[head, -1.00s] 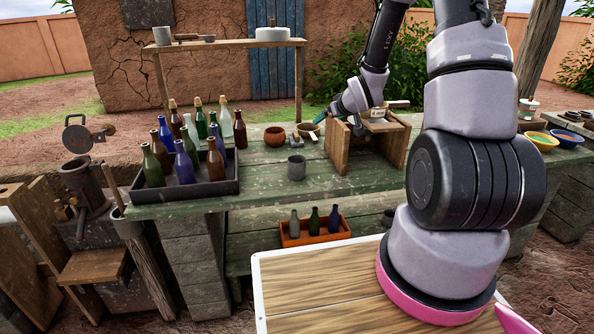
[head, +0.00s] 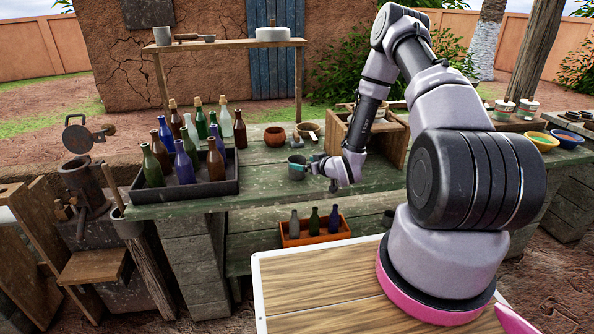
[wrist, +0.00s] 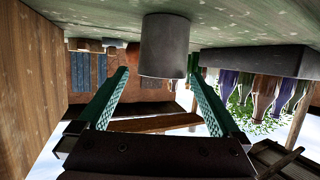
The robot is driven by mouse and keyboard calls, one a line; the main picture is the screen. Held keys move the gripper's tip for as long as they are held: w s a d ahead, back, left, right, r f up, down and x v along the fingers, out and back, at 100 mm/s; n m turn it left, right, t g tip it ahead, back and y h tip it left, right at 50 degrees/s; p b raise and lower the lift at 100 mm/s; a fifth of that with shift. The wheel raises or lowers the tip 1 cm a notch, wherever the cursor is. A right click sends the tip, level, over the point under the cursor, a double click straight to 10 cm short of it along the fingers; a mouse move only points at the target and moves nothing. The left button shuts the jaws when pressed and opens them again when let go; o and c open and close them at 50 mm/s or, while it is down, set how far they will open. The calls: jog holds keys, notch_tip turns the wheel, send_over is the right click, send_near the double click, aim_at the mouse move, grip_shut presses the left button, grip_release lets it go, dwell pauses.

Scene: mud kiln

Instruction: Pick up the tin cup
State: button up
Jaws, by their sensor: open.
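The tin cup (head: 296,170) is a plain grey cylinder standing upright on the green plank bench, right of the bottle tray. In the wrist view, which is upside down, the cup (wrist: 165,45) appears ahead between the two green fingers of my gripper (wrist: 158,76). The gripper is open, with a gap to either side of the cup. I cannot tell whether the fingertips reach alongside it or stop just short.
A dark tray (head: 190,190) of several bottles stands left of the cup. A brown bowl (head: 275,136) and a small mortar-like piece (head: 295,142) sit behind it. A wooden box (head: 395,135) stands behind my forearm. The bench front before the cup is clear.

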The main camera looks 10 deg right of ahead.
jog(key=x, duration=0.4)
jog(key=shift+s+a+f, duration=0.1)
jog(key=shift+a+f, duration=0.15)
jog(key=shift+f, duration=0.1)
jog(key=shift+w+a+f, duration=0.15)
jog(key=shift+w+f, duration=0.05)
jog(key=shift+w, duration=0.4)
jog(key=c, duration=1.2)
